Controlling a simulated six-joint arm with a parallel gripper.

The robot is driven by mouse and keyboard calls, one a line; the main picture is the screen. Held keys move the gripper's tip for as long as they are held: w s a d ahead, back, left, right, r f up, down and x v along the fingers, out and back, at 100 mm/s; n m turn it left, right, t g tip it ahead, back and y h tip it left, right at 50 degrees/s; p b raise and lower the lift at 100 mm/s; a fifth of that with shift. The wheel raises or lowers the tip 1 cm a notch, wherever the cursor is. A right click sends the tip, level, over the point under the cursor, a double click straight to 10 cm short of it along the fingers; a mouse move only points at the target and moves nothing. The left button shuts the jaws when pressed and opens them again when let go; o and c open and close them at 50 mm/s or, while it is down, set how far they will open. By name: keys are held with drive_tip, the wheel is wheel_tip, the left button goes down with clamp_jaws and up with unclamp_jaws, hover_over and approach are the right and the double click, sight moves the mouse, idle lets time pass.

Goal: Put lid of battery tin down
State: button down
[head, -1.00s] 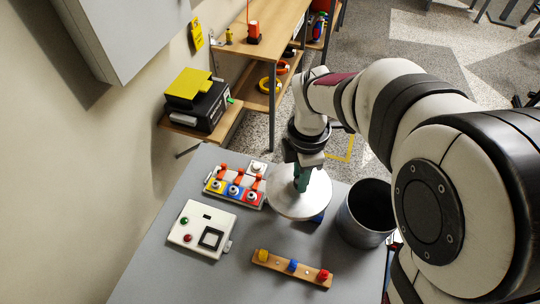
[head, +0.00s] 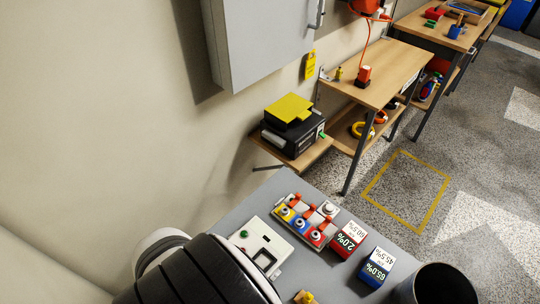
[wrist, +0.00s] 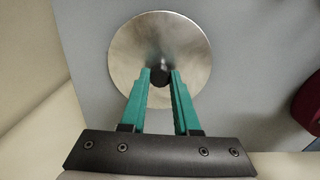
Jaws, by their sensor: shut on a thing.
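The lid (wrist: 160,35) is a round, pale metal disc with a dark knob (wrist: 160,76) at its centre, in the wrist view. My gripper (wrist: 161,72) is shut on the knob, with one green finger on each side. A grey flat surface is behind the lid; I cannot tell whether they touch. In the head view the dark round tin (head: 440,285) stands open at the bottom right, cut off by the frame. My gripper and the lid are out of the head view.
A red box (head: 347,240) and a blue box (head: 377,268) stand on the grey table near the tin. A switch panel (head: 264,245) and a row of coloured buttons (head: 305,221) are left of them. A wall cabinet (head: 260,40) hangs above. A dark red object (wrist: 308,100) edges the wrist view.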

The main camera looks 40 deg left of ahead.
drive_tip(key=shift+f, duration=0.2)
drive_tip(key=c, duration=0.6)
unclamp_jaws()
drive_tip(key=shift+c, duration=0.2)
wheel_tip(320, 180, up, 6)
drive_tip(key=shift+f, duration=0.1)
